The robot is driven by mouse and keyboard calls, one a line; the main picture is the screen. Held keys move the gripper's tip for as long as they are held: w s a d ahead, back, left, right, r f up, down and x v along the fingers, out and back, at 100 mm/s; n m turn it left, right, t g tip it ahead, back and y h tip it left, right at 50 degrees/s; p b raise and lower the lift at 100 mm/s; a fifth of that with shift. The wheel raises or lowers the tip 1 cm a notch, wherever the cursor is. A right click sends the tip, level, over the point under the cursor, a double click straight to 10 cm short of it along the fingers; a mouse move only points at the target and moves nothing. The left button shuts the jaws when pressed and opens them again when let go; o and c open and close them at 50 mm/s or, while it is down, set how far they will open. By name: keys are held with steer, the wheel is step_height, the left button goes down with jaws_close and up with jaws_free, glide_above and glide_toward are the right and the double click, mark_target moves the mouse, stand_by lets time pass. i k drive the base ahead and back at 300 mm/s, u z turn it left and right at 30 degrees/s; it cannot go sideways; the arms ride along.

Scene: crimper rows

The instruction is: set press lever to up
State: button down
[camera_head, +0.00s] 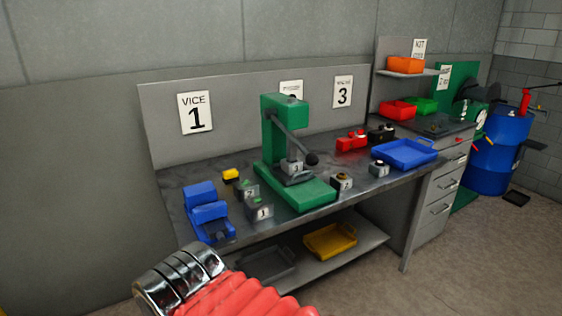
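A green press (282,150) stands on the middle of the grey workbench (350,187). Its dark lever (290,134) slants down to the right from the upper part of the press and ends in a black ball knob (312,159). A small grey block marked 3 (296,167) sits in the press below the lever. A red ribbed sleeve and chrome rings of my own arm show at the bottom left. My gripper's fingers are not visible in this view.
A blue vice (207,212) stands left of the press. Numbered blocks (259,208) lie near the press's left side, with another block marked 2 (341,183) at its right. A blue tray (404,153) sits farther right. A yellow tray (330,240) rests on the lower shelf.

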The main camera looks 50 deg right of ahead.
mark_target(311, 159)
steer(key=z, duration=0.05)
steer(key=i, duration=1)
steer(key=u, duration=0.05)
